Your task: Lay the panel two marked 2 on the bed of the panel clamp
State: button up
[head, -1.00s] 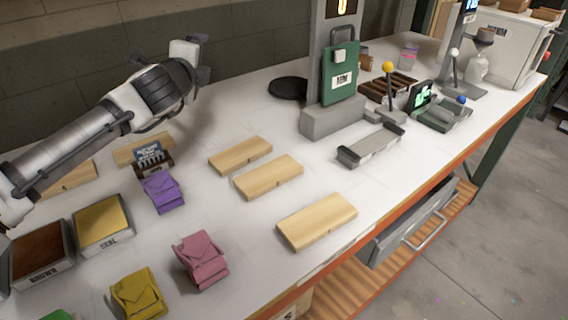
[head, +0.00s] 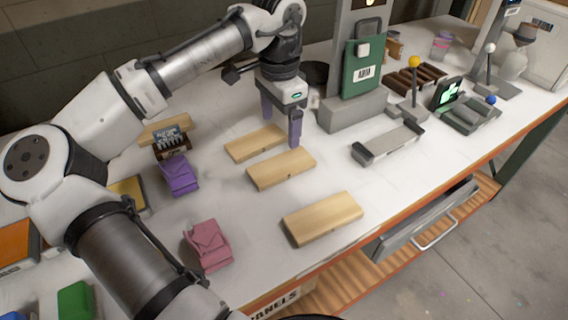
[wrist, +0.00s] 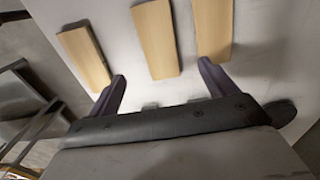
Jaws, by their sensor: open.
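Three pale wooden panels lie flat mid-table: a back one (head: 255,143), a middle one (head: 282,168) and a front one (head: 322,218). I cannot read a 2 on any of them. In the wrist view the middle panel (wrist: 156,38) lies ahead between my fingers, with the front panel (wrist: 82,55) to its left and the back panel (wrist: 213,28) to its right. My gripper (head: 282,125) is open and empty, pointing down above the table beside the back and middle panels. A low grey bed with raised dark ends (head: 388,142), which looks like the panel clamp, is empty.
A green-fronted grey stand (head: 363,70) rises behind the bed. A yellow-knobbed lever (head: 414,75) and a device with a green screen (head: 448,92) stand to its right. Purple (head: 180,175) and pink (head: 207,243) folded items lie left. White tabletop around the panels is clear.

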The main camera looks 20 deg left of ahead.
send_over(282, 164)
jog(key=f, duration=0.5)
jog(key=shift+a+f, duration=0.2)
jog(key=shift+d+f+p, duration=0.15)
jog(key=shift+f+p, duration=0.85)
jog(key=shift+f, duration=1.75)
jog(key=c, duration=1.2)
